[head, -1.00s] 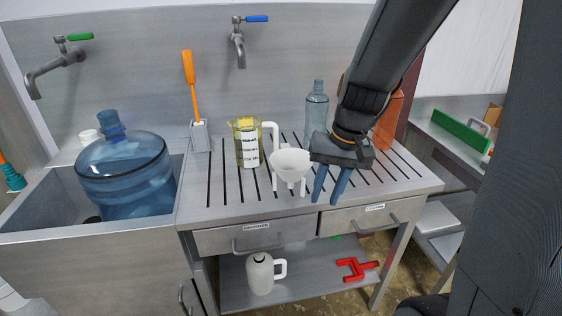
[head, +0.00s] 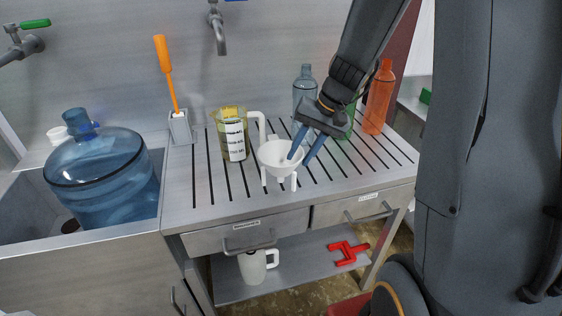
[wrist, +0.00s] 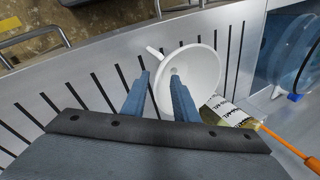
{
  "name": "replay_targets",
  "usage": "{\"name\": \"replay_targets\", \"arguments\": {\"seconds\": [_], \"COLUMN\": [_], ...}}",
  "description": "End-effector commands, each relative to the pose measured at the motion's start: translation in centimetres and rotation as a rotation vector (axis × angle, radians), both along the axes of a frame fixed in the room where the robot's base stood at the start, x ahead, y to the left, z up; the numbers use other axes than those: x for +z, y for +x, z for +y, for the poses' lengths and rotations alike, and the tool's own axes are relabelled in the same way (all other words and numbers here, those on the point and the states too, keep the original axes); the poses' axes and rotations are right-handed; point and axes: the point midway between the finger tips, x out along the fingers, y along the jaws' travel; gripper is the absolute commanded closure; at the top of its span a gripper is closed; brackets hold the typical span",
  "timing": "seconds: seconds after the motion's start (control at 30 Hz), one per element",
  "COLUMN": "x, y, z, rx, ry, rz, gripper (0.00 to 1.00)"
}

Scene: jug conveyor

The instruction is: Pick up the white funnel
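The white funnel (head: 275,163) is upright on the slotted steel counter, with white legs or pegs under its bowl. It also shows in the wrist view (wrist: 197,65), bowl facing the camera. My gripper (head: 298,160) is open and empty, pointing down at the funnel's right side. In the wrist view its two blue fingers (wrist: 160,76) are apart. One fingertip overlaps the bowl near its centre hole; the other lies just left of the rim. I cannot tell whether either touches the funnel.
A yellowish measuring jug (head: 231,138) stands behind and left of the funnel. A large blue water jug (head: 105,170) sits in the sink at left. The counter front is clear.

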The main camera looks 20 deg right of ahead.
Motion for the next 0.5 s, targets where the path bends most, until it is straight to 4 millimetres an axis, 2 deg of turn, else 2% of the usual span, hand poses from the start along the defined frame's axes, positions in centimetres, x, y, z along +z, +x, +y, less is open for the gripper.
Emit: {"name": "replay_targets", "arguments": {"seconds": [0.2,0.5], "x": [-2.1,-2.4], "y": [0.3,0.4], "z": [0.7,0.7], "rx": [-0.001,-0.002], "ry": [0.0,-0.001], "rz": [0.002,0.0], "gripper": [0.73,0.73]}}
